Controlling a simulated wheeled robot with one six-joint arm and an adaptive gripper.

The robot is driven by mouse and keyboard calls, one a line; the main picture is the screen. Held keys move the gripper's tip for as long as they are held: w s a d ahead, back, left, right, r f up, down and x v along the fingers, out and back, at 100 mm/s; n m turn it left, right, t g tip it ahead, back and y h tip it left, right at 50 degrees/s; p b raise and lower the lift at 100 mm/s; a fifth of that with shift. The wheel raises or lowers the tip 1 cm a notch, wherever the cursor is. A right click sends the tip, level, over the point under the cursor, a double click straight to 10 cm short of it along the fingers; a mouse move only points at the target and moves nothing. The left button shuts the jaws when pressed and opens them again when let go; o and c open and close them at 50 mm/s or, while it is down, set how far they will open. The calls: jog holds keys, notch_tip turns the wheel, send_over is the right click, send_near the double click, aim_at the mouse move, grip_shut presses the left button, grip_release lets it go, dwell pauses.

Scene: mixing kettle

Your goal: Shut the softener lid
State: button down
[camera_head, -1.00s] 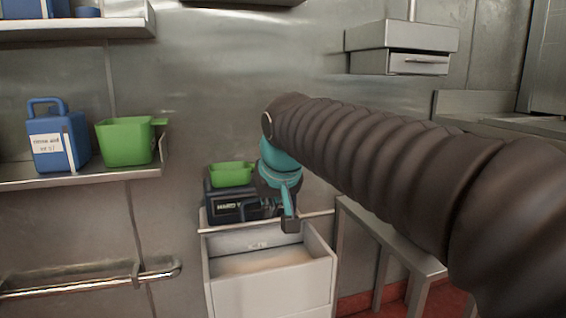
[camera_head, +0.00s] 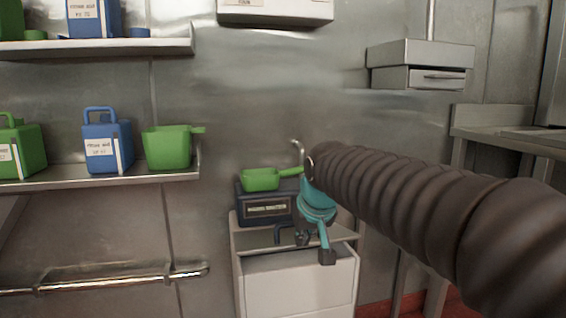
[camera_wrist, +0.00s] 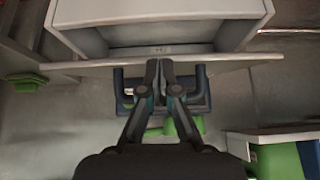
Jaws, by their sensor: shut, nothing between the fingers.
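The white softener cabinet (camera_head: 297,288) stands low against the wall, with a gap showing below its grey lid (camera_head: 345,238). The lid is a thin flat panel over the top of the opening; its exact tilt is hard to tell. A dark handle (camera_head: 280,232) is on the lid. In the wrist view the lid (camera_wrist: 95,65) shows nearly edge-on beside the cabinet opening (camera_wrist: 160,35). My gripper (camera_head: 326,256) is at the lid's front area, shut and empty. In the wrist view its fingertips (camera_wrist: 161,66) are together by the lid, between the handle's posts; contact is unclear.
A dark labelled box (camera_head: 264,207) with a green scoop (camera_head: 260,180) stands behind the lid. Shelves at left hold a blue jug (camera_head: 107,148) and a green scoop (camera_head: 167,148). A wall rail (camera_head: 110,281) is low left. A metal table (camera_head: 490,132) is at right.

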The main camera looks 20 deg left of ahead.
jog(key=shift+s+f, duration=0.25)
jog(key=shift+f, duration=0.25)
dwell(2.2)
jog(key=shift+d, duration=0.1)
